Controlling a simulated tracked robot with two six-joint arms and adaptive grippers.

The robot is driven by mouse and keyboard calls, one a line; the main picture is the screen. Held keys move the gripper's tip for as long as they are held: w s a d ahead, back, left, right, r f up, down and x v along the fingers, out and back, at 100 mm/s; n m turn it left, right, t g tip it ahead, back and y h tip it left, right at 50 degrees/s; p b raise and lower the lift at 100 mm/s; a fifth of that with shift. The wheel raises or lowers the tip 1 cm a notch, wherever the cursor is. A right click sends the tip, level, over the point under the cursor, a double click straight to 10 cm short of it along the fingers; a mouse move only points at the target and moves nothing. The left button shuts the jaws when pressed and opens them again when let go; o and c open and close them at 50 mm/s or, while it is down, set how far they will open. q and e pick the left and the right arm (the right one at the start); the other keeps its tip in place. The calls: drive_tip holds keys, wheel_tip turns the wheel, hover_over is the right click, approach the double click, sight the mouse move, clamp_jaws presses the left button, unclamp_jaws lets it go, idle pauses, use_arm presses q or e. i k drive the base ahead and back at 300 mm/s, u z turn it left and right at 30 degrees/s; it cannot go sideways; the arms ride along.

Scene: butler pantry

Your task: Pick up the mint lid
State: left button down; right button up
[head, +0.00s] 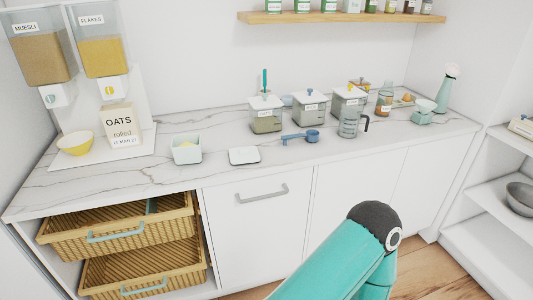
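A flat, pale square piece (244,155) with rounded corners lies on the marble counter; it looks like the mint lid, though its colour reads nearly white. Neither of my grippers is in view; only a teal arm link of mine shows at the bottom right of centre.
A blue scoop (300,137) lies right of the lid, near lidded canisters (311,109) and a measuring jug (349,122). An oats bag (122,126) and yellow bowl (75,143) stand left. Below, wicker drawers (120,231) stick out. Counter before the lid is clear.

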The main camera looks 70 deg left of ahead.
sight(248, 154)
drive_tip(key=i, duration=0.25)
drive_tip(key=u, duration=3.15)
drive_tip(key=k, duration=0.4)
drive_tip(key=u, duration=0.3)
drive_tip(key=i, duration=1.65)
drive_tip(key=z, duration=0.35)
